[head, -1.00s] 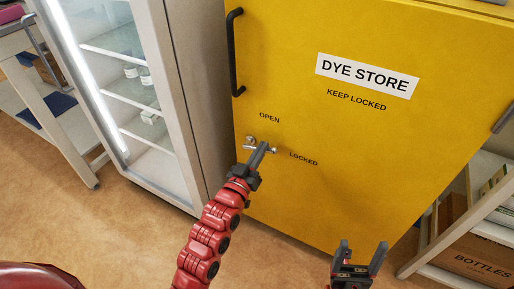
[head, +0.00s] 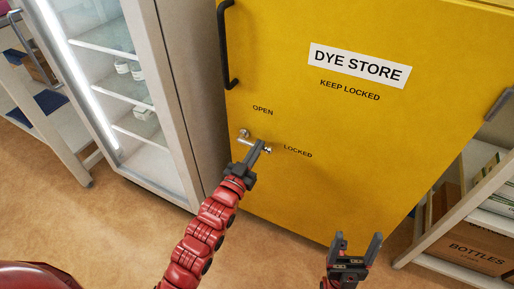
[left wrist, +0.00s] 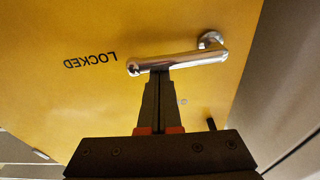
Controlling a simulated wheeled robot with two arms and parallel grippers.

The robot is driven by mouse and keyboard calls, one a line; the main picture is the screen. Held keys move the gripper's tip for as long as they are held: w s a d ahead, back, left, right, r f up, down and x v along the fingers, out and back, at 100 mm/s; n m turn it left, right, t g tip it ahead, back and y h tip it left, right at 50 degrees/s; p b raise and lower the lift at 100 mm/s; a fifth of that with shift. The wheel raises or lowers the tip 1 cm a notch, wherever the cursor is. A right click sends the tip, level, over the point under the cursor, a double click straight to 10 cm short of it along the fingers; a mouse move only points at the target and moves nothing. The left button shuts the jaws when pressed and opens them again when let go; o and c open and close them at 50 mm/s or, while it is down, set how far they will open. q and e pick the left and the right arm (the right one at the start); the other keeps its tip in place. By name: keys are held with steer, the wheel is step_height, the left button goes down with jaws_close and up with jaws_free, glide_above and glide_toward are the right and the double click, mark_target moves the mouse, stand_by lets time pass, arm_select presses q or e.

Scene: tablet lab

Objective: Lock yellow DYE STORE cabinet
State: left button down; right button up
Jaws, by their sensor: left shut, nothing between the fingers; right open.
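The yellow DYE STORE cabinet (head: 350,150) fills the middle and right of the head view, its door closed. Its silver lever handle (head: 244,140) slants down to the right, its free end towards the printed word LOCKED (head: 298,152); OPEN (head: 263,110) is printed above. My left gripper (head: 258,147) is shut and empty, its fingertips at the lever. In the left wrist view, the tips (left wrist: 159,74) are at the edge of the lever (left wrist: 180,61), seemingly touching it. My right gripper (head: 355,243) is open and empty, low in front of the cabinet.
A glass-door fridge (head: 115,90) with a lit edge stands left of the cabinet. A black vertical pull (head: 225,45) is on the cabinet door's left side. A shelf with a BOTTLES box (head: 470,248) is at the right. Bare floor (head: 110,225) shows at lower left.

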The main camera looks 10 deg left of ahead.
arm_select(q)
steer(key=r, duration=0.1)
steer(key=r+p, duration=0.2)
steer(key=r, duration=0.1)
steer(key=shift+w+d+r, duration=0.1)
steer(key=shift+w+d, duration=0.05)
steer(key=shift+w, duration=0.2)
steer(key=p+v, duration=0.2)
steer(key=v, duration=0.8)
steer(key=shift+p, duration=0.3)
